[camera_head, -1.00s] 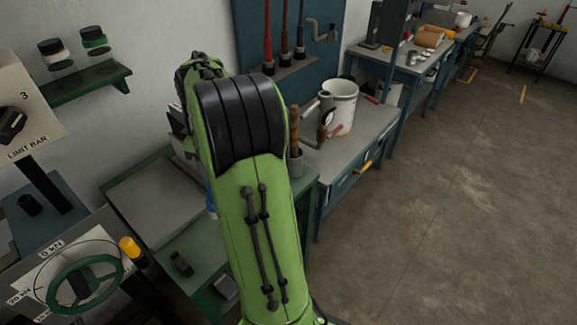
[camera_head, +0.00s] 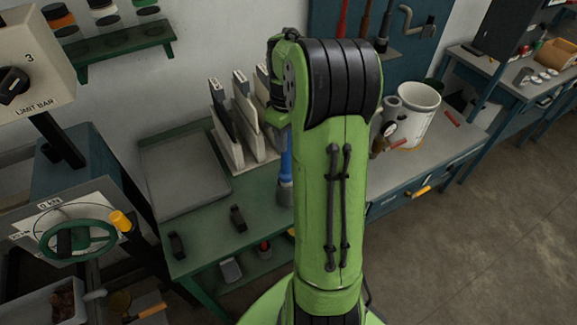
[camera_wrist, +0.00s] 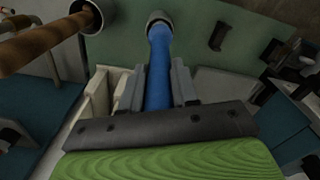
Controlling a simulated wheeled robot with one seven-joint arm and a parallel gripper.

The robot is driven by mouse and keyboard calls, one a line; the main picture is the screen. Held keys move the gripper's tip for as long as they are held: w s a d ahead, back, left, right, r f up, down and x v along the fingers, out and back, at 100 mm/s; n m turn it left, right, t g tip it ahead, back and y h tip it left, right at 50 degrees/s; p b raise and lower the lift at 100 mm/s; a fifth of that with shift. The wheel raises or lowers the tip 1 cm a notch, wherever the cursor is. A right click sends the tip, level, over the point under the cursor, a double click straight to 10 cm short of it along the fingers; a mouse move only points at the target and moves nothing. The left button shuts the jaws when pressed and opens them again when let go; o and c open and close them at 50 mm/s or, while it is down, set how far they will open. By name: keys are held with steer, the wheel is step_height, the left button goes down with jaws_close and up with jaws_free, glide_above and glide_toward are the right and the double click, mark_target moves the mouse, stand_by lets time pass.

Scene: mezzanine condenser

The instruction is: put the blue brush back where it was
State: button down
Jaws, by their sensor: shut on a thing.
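The blue brush (camera_head: 286,160) shows in the head view just left of my arm, upright over the right end of the green bench (camera_head: 225,230). In the wrist view its blue handle (camera_wrist: 159,70) runs between the two grey fingers of my gripper (camera_wrist: 157,86), which is shut on it. A grey collar or cup surrounds the handle's far end (camera_wrist: 161,18); I cannot tell whether it is part of the brush or a holder. In the head view my arm hides the gripper itself.
A brown wooden handle (camera_wrist: 40,42) stands in a round cup (camera_wrist: 88,12) close to my gripper. Upright file holders (camera_head: 235,130) and a grey tray (camera_head: 184,180) sit on the green bench. A white bucket (camera_head: 418,115) stands on the bench at right. Open floor lies at lower right.

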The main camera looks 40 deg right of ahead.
mark_target(287, 159)
step_height(287, 159, down, 8)
steer(key=shift+f+b, duration=0.1)
steer(key=shift+b, duration=0.45)
steer(key=c, duration=0.8)
jaws_free()
steer(key=shift+c, duration=0.2)
step_height(287, 159, up, 12)
steer(key=shift+r+p, duration=0.1)
steer(key=shift+p, duration=1)
steer(key=shift+a+r, duration=0.1)
steer(key=shift+r, duration=0.15)
steer(key=s+a+r+t+h, duration=0.1)
steer(key=s+a+r, duration=0.25)
steer(key=a, duration=0.45)
steer(key=s+a+r+t+h, duration=0.1)
steer(key=s+a+r+t, duration=0.2)
steer(key=a, duration=0.4)
steer(key=s+a+f+m+t+y, duration=0.1)
steer(key=s+a+y, duration=0.1)
steer(key=s+a, duration=0.6)
steer(key=shift+s+t, duration=0.3)
steer(key=shift+s, duration=0.2)
